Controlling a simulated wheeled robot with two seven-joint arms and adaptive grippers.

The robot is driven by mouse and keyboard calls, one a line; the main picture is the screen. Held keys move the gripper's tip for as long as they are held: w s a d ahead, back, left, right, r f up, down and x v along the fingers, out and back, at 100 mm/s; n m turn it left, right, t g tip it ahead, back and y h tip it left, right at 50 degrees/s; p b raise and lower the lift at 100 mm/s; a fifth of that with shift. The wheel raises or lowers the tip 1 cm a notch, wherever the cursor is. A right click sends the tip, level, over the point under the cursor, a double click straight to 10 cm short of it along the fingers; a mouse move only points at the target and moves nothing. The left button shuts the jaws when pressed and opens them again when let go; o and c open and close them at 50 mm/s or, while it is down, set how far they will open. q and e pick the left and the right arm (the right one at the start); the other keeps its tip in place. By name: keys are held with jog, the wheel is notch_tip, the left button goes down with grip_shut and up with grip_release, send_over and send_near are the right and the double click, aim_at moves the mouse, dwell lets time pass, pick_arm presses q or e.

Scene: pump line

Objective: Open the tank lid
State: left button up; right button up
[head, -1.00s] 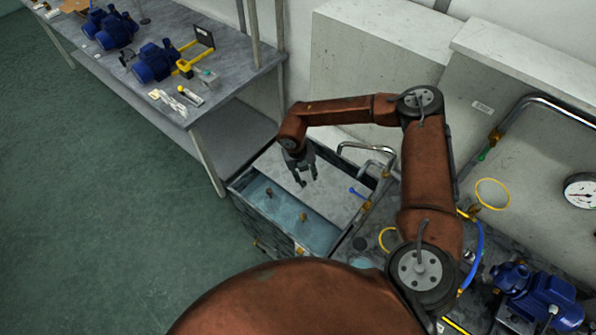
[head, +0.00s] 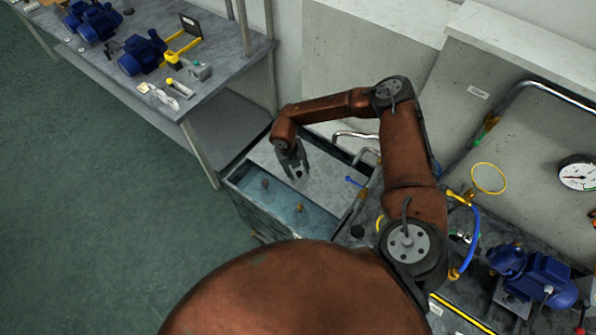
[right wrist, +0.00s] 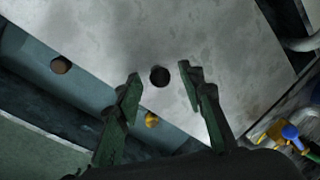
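The tank (head: 262,222) is a dark-edged box in the middle of the head view. Its lid (head: 332,184) is a flat grey plate over the rear part. The front strip is uncovered and shows a pale blue interior with two brownish fittings. My right gripper (head: 297,174) is over the lid near its front edge. In the right wrist view my right gripper (right wrist: 159,77) has its two fingers apart. A dark round knob (right wrist: 159,76) on the lid shows between the fingertips; contact is not visible. My left gripper is not in view.
A workbench (head: 215,82) with blue pumps stands at the upper left. Metal pipes (head: 355,139) run behind the tank. A blue pump (head: 535,275) and a pressure gauge (head: 577,174) are at the right. The green floor at the left is clear.

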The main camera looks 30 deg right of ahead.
jog(key=shift+c, duration=0.4)
grip_shut()
